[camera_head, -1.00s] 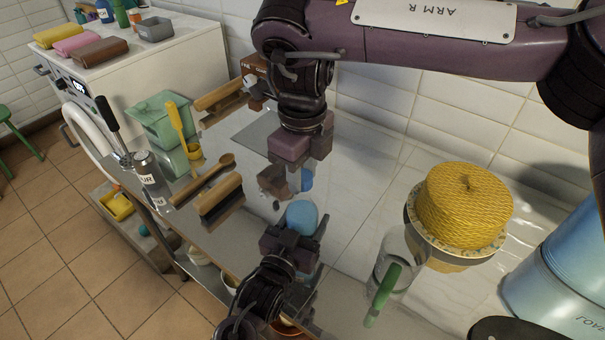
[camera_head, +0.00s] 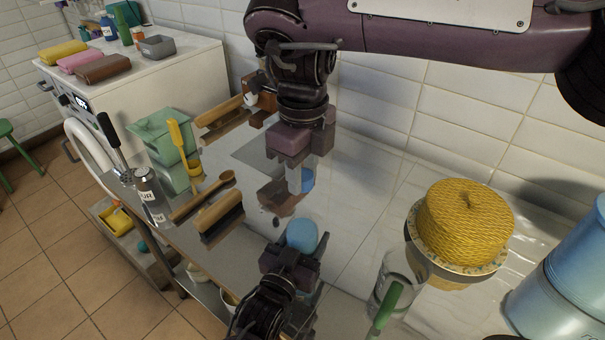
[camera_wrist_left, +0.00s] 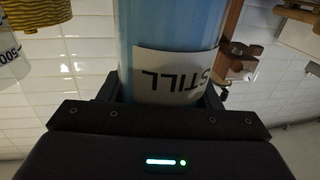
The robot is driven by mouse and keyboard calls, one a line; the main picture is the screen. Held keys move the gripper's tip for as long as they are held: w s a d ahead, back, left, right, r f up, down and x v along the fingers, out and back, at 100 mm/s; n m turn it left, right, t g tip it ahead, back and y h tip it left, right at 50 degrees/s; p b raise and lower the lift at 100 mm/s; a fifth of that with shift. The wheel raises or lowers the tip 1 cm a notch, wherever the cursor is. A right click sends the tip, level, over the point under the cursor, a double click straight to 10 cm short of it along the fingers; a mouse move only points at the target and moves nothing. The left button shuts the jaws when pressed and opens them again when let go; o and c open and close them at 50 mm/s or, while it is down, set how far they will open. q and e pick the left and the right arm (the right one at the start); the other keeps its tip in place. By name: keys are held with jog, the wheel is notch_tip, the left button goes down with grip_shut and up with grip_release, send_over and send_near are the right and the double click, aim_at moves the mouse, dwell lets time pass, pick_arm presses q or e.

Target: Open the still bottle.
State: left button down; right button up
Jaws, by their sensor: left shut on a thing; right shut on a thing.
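The still bottle is light blue, with a white STILL label upside down in the left wrist view (camera_wrist_left: 170,40). Its rounded blue end (camera_head: 302,235) shows at lower centre in the head view. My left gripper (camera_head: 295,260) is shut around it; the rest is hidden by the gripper. My right gripper (camera_head: 295,182) is above and beyond the bottle, apart from it. It is shut on a small blue piece (camera_head: 308,179), seemingly the cap, partly hidden by a pale finger. The bottle's mouth cannot be made out.
The shiny steel counter mirrors my grippers. A clear jug (camera_head: 390,283) with a green handle and a yellow woven dome (camera_head: 465,215) stand to the right. A brush (camera_head: 219,215), wooden spoon (camera_head: 205,193) and green box (camera_head: 165,140) lie left. White tiled wall is behind.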

pick_arm(q)
jog(key=shift+c, duration=2.3)
grip_release()
jog(key=shift+r, duration=0.1)
jog(key=shift+o, duration=0.4)
jog(key=shift+s, duration=0.15)
